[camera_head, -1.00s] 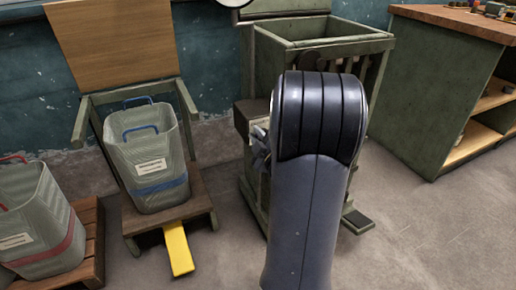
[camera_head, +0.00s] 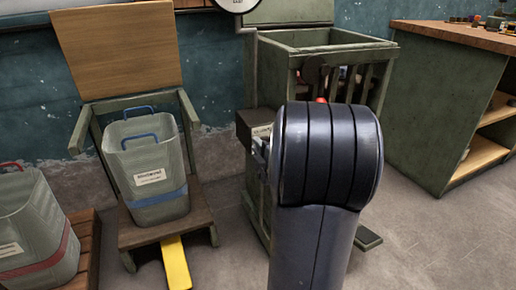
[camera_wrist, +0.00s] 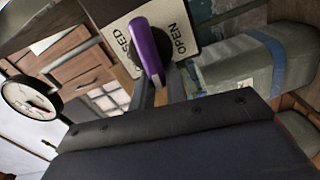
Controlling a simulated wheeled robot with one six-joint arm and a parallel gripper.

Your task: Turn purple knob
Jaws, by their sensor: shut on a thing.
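The purple knob (camera_wrist: 147,45) is a lever-shaped handle on a dark round hub, in front of a white plate (camera_wrist: 185,36) marked "OPEN" and "...SED". It shows in the wrist view at upper middle. My gripper (camera_wrist: 157,84) has its fingers at the knob's lower end and is shut on it. In the head view my gripper (camera_head: 260,152) is partly seen at the left of my dark arm, beside a dark box (camera_head: 252,127) on the green slatted bin (camera_head: 325,40). The knob itself is hidden in the head view.
A grey bucket with a blue band (camera_head: 150,170) stands on a wooden chair-like stand with a yellow pedal (camera_head: 176,262). A red-banded bucket (camera_head: 32,235) is at far left. A green workbench (camera_head: 435,100) stands right. A round gauge (camera_wrist: 30,97) shows in the wrist view.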

